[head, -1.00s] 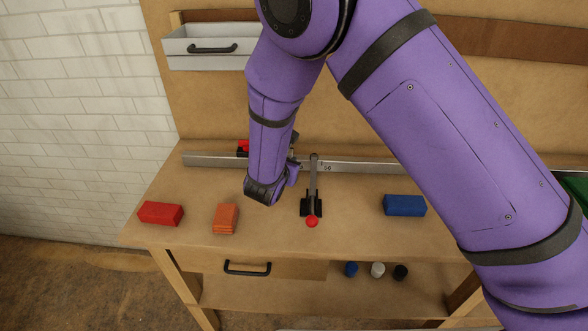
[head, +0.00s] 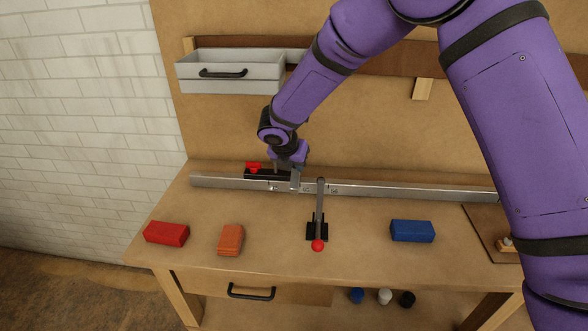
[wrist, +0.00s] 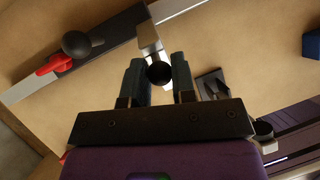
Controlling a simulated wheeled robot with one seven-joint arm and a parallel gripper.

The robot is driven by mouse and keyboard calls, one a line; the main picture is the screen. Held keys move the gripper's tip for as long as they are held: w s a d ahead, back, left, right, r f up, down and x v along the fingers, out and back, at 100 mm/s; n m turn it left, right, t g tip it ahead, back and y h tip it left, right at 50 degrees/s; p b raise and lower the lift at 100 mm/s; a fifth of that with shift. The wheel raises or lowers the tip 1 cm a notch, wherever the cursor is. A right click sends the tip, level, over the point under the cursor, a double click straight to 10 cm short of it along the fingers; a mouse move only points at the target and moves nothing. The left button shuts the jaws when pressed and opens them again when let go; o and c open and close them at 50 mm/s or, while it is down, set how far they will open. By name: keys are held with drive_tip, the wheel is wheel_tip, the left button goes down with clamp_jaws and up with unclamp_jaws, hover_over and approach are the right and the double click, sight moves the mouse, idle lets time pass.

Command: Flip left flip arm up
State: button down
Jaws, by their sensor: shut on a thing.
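The left flip arm (head: 295,181) is a short metal bar at the long metal rail, right of a black block with a red knob. In the wrist view the flip arm (wrist: 149,38) crosses the rail, and a round black end (wrist: 159,73) sits between my fingers. My gripper (wrist: 158,68) is shut on the flip arm. In the head view my gripper (head: 290,167) is at the rail, partly hiding the arm, so its exact tilt is hard to tell.
The black block with a red knob (head: 254,168) stands close left of my gripper. Red (head: 166,233), orange (head: 230,240) and blue (head: 412,231) blocks lie on the bench. A grey drawer box (head: 230,76) hangs behind. The bench front left is otherwise clear.

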drive_tip(key=shift+w+r+g, duration=0.3)
drive_tip(key=shift+w+g, duration=0.25)
drive_tip(key=shift+g, duration=0.15)
drive_tip(key=c, duration=0.9)
unclamp_jaws()
drive_tip(key=shift+w, duration=0.1)
drive_tip(key=shift+c, duration=0.2)
drive_tip(key=v, duration=1.1)
drive_tip(key=shift+f, duration=0.1)
